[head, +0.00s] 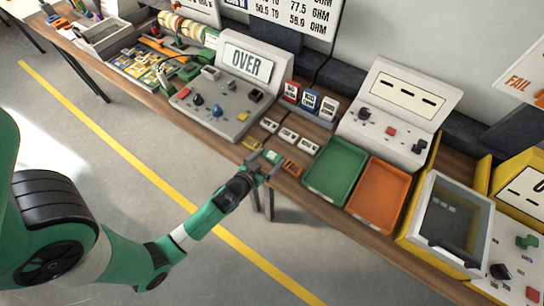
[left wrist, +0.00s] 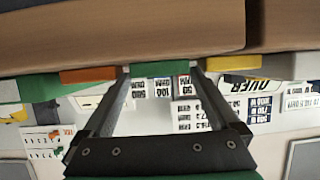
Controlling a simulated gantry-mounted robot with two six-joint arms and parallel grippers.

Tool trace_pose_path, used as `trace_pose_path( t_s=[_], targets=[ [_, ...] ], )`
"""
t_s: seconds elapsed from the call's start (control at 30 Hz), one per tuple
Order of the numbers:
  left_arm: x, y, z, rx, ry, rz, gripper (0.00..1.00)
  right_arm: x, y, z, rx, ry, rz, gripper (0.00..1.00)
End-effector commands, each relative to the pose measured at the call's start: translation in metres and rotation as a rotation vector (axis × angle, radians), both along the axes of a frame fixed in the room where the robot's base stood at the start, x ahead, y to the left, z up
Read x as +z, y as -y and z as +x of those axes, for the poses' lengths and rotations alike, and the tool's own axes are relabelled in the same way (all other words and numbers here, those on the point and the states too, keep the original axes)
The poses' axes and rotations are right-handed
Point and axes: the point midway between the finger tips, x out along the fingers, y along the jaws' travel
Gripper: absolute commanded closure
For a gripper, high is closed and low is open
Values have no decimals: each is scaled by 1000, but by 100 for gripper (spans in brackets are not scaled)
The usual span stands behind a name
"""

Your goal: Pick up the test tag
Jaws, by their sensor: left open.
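Three small tags lie along the front edge of the bench: a yellow tag (head: 253,144), a green tag (head: 272,156) and an orange tag (head: 292,168). I cannot read which is named the test tag. My left gripper (head: 264,166) is open at the bench edge, right at the green tag. In the left wrist view, the gripper (left wrist: 165,78) has the green tag (left wrist: 160,68) between its fingertips, with a gap on the sides. The orange tag (left wrist: 88,75) and yellow tag (left wrist: 228,63) lie outside the fingers. My right gripper is not in view.
A green tray (head: 336,170) and an orange tray (head: 379,195) stand right of the tags. A grey meter reading OVER (head: 225,100) is behind to the left. Small white blocks (head: 288,135) lie just behind the tags. The floor in front is clear.

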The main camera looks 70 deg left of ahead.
Motion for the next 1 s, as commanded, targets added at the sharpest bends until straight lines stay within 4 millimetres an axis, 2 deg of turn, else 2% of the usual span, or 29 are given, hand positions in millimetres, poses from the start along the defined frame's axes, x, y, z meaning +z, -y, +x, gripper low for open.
trace_pose_path(
  t_s=[0.1,0.3,0.6,0.67,0.87,1.0],
  targets=[
    [-4,-6,8,1,0,0,5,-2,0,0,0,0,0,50],
    [-4,-6,8,0,0,-1,5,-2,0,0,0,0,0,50],
    [-4,-6,8,0,0,0,59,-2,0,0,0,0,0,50],
    [-4,-6,8,0,0,0,68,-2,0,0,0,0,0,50],
    [-3,-6,8,0,0,0,68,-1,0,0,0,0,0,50],
    [4,-6,8,0,1,0,68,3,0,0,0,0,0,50]
  ],
)
